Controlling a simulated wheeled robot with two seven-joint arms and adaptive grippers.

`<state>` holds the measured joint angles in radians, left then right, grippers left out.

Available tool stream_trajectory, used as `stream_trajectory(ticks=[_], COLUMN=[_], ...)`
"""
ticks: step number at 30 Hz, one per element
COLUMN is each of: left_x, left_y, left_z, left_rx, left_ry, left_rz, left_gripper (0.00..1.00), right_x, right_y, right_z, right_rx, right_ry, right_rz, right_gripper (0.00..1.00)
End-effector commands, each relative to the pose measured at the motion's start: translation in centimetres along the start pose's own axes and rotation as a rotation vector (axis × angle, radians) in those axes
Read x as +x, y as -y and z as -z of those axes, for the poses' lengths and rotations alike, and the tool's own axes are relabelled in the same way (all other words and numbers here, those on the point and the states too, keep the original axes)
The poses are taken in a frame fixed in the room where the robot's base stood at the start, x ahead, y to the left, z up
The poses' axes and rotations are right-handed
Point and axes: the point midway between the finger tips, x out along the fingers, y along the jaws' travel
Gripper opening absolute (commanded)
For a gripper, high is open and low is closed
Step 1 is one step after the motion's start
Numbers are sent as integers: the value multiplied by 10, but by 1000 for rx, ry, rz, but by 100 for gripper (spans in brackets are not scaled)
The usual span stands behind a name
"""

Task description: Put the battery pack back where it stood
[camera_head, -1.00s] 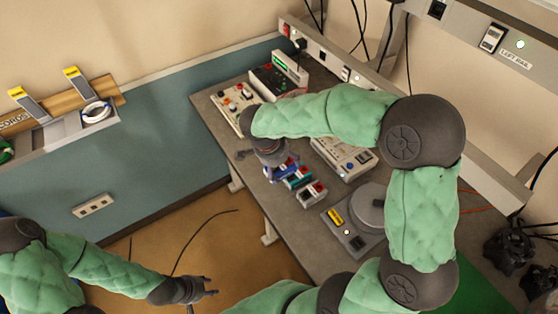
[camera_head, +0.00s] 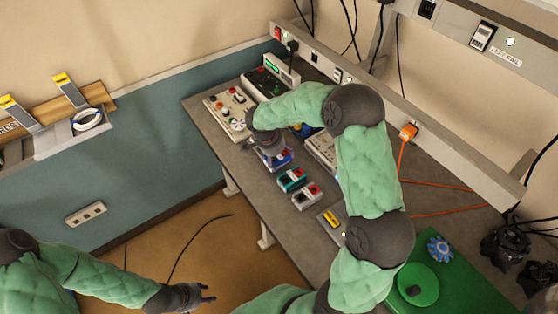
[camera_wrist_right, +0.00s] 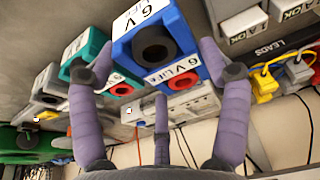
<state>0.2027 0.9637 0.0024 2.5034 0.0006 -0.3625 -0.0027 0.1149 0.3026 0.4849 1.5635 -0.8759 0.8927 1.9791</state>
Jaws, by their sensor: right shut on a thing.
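The blue battery pack (camera_wrist_right: 183,68), labelled 6 V LiFe, sits between the fingers of my right gripper (camera_head: 273,153), which is shut on it. In the head view the blue pack (camera_head: 284,161) shows partly under the gripper, over the bench. I cannot tell whether its underside touches the bench. A teal pack (camera_head: 291,180) and a grey pack with a red part (camera_head: 306,196) stand in a row beside it, apart from it; they also show in the wrist view. My left gripper (camera_head: 207,294) is empty and its fingers look apart, low at the left, off the bench.
A control box with knobs (camera_head: 229,109) and a dark device (camera_head: 266,84) stand at the bench's far end. A pale instrument (camera_head: 322,149) is partly behind my right arm. A green mat (camera_head: 455,285) lies at the near right. Bare bench (camera_head: 245,170) runs along the left edge.

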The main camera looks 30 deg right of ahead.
Motion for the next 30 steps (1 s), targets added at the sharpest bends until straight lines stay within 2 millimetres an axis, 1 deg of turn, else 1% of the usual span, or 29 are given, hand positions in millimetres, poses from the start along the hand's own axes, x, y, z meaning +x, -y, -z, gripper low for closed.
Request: stream_trajectory(ticks=[1, 3, 5, 12, 18, 19, 20, 21, 30], left_x=[1, 2, 2, 2, 7, 6, 6, 6, 6], left_y=[0, 1, 1, 1, 3, 2, 2, 2, 2], left_z=[0, 0, 0, 0, 0, 0, 0, 0, 0], left_rx=[0, 0, 0, 0, 0, 0, 0, 0, 0], left_ry=[0, 0, 0, 0, 0, 0, 0, 0, 0], left_rz=[0, 0, 0, 0, 0, 0, 0, 0, 0], left_gripper=[40, 40, 40, 40, 40, 40, 40, 40, 40], right_x=[9, 17, 21, 21, 25, 24, 24, 24, 24], right_y=[-1, -1, -1, -1, -1, -1, -1, -1, -1], right_z=[-3, -6, -7, -7, -8, -8, -8, -8, -8], right_rx=[-2, -1, 0, 0, 0, -1, -1, -1, -1], right_ry=[1, 1, 0, 0, 0, 1, 1, 1, 1], right_rz=[-4, -3, -2, -1, 0, -2, -2, -2, -2], right_gripper=[30, 30, 30, 30, 30, 85, 94, 100, 100])
